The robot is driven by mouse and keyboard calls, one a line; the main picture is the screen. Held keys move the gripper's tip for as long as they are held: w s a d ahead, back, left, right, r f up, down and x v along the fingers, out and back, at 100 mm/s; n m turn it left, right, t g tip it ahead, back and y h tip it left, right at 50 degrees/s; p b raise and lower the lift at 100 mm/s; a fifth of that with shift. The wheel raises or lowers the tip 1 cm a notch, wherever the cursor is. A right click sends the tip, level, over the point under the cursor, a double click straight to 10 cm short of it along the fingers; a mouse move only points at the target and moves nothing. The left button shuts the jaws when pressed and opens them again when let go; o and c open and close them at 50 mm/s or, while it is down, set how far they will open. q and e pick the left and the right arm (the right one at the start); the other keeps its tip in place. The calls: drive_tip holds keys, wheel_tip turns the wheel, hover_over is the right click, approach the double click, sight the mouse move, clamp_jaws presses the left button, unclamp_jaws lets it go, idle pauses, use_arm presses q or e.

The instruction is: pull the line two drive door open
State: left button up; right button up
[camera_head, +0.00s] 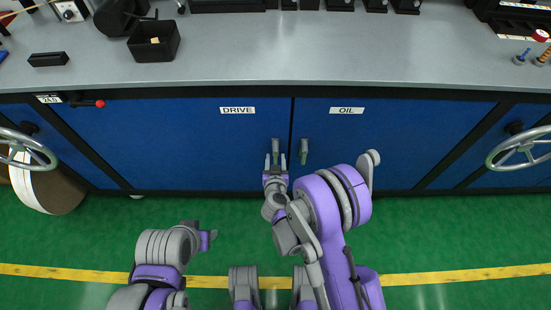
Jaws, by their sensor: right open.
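The drive door (180,150) is a blue cabinet panel under the counter, with a white DRIVE label (237,110) near its top right. It looks shut, flush with the oil door. Its small grey-green upright handle (275,146) is near its right edge. My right gripper (275,162) is open at this handle, its fingertips to either side of the handle's lower end. I cannot tell if they touch it. My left gripper (208,236) is low on the left over the green floor, away from the door; its finger opening is unclear.
The oil door (400,145), with its own handle (304,151), adjoins on the right. A red-tipped lever (99,103) is at the drive door's upper left. Handwheels stand at the left (28,150) and right (520,148). Green floor (420,230) in front is clear.

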drive_tip(key=shift+w, duration=0.2)
clamp_jaws()
idle(1.4)
